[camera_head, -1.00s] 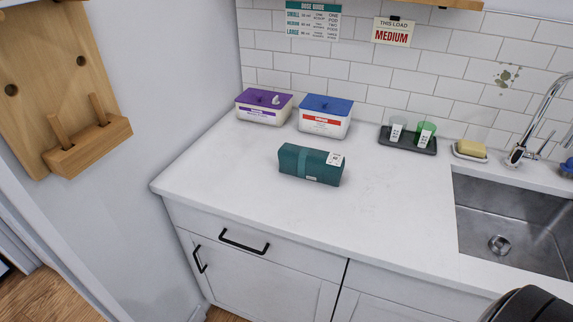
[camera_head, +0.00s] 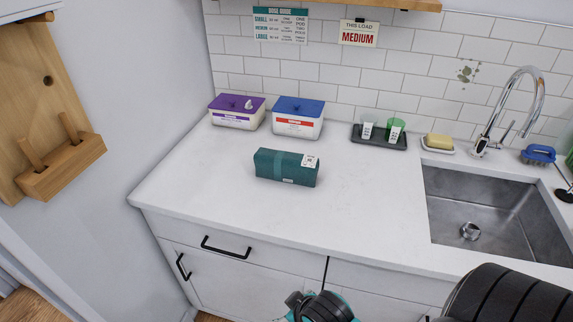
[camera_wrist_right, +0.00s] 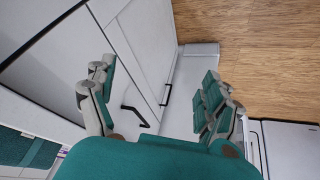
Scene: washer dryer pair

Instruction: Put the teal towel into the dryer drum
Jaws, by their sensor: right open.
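The teal towel (camera_head: 286,167), a folded block with a lighter band and a white tag, lies on the white counter near its left end. A teal folded surface at the lower left of the right wrist view (camera_wrist_right: 28,152) appears to be the same towel. My right gripper (camera_wrist_right: 155,98) is open and empty, its two fingers spread wide, with cabinet fronts and floor beyond. In the head view my right arm shows at the bottom right, nearer than the towel and apart from it. My left gripper and the dryer drum are not visible.
A purple-lidded tub (camera_head: 237,112) and a blue-lidded tub (camera_head: 298,117) stand behind the towel. A dark tray (camera_head: 380,141) with two cups, a soap dish (camera_head: 437,150) and a sink (camera_head: 490,215) are to the right. The counter around the towel is clear.

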